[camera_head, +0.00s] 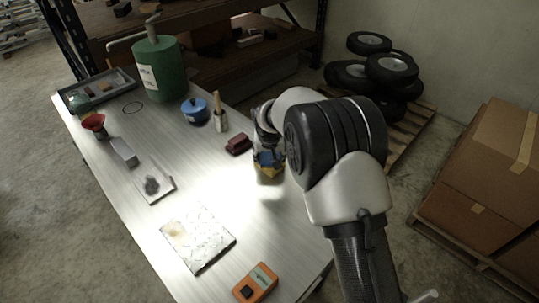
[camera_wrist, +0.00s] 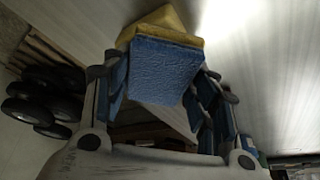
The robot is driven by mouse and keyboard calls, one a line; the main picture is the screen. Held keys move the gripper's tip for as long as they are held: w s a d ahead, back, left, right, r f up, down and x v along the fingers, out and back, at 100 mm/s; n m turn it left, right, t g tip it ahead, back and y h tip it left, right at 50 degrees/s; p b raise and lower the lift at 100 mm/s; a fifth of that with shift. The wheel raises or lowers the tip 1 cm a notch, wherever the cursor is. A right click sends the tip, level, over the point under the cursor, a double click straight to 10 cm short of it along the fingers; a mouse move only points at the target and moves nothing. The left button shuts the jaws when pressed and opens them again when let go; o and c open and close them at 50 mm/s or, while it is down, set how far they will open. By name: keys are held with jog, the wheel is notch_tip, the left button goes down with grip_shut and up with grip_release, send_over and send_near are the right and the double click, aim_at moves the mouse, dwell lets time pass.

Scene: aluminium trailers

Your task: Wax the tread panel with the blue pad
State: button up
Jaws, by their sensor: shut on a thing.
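The tread panel (camera_head: 198,238) is a pale, mottled square plate lying flat on the near part of the table, with a yellowish patch near its left corner. My gripper (camera_head: 268,157) is shut on the blue pad (camera_wrist: 165,68), which has a yellow layer (camera_wrist: 172,20) on its far side. The gripper and pad are over the table's right side, beyond and to the right of the panel, apart from it. In the wrist view the pad sits between the fingers of my gripper (camera_wrist: 158,78). I cannot tell whether it touches the table.
A dark red block (camera_head: 238,144) lies just left of the pad. An orange device (camera_head: 256,283) lies near the panel's near right side. A small tray (camera_head: 154,185), a blue pot (camera_head: 195,111) and a green tank (camera_head: 158,70) stand farther back. Bare table lies between pad and panel.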

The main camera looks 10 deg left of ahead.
aim_at(270, 155)
dwell(0.3)
jog(key=shift+r+p, duration=2.1)
jog(key=shift+r, duration=1.35)
